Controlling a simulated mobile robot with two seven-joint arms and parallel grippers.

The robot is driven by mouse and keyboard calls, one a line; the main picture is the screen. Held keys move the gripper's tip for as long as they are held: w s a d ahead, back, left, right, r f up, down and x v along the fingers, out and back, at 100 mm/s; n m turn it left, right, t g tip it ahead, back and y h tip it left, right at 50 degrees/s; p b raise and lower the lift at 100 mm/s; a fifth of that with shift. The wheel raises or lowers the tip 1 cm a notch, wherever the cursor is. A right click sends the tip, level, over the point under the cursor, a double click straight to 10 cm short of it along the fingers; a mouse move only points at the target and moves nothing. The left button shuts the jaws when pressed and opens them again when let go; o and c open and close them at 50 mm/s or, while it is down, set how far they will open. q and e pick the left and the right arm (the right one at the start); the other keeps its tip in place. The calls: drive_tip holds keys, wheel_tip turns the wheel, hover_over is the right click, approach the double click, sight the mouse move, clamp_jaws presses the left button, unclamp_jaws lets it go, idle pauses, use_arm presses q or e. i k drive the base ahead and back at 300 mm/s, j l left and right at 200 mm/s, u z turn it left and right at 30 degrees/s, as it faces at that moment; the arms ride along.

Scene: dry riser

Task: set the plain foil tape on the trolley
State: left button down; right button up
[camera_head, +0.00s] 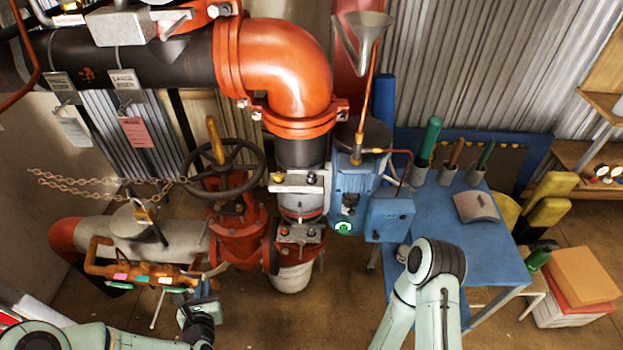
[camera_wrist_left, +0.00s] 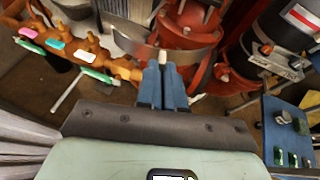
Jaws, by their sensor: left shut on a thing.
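My left gripper (camera_head: 197,296) is low at the left in the head view, in front of the red valve. The tape is held clear of the trolley. The blue-topped trolley (camera_head: 440,235) stands right of centre in the head view; part of it shows in the left wrist view (camera_wrist_left: 275,108). My right arm reaches in front of the trolley; its gripper does not show.
The trolley carries cups with handled tools (camera_head: 447,172) at the back and a grey object (camera_head: 476,207). The red valve with its handwheel (camera_head: 225,168) and the blue pump (camera_head: 358,185) stand between my left gripper and the trolley. Cartons (camera_head: 580,285) stand at the right.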

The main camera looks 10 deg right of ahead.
sight(497, 256)
drive_tip(key=k+l, duration=0.1)
drive_tip(key=l, duration=0.4)
drive_tip(key=k+l, duration=0.1)
drive_tip(key=l, duration=0.4)
drive_tip(key=k+l, duration=0.1)
drive_tip(key=l, duration=0.4)
drive_tip(key=k+l, duration=0.15)
drive_tip(key=l, duration=0.3)
drive_tip(key=k+l+z, duration=0.1)
drive_tip(key=l, duration=0.4)
drive_tip(key=l+z, duration=0.1)
drive_tip(key=z, duration=1.4)
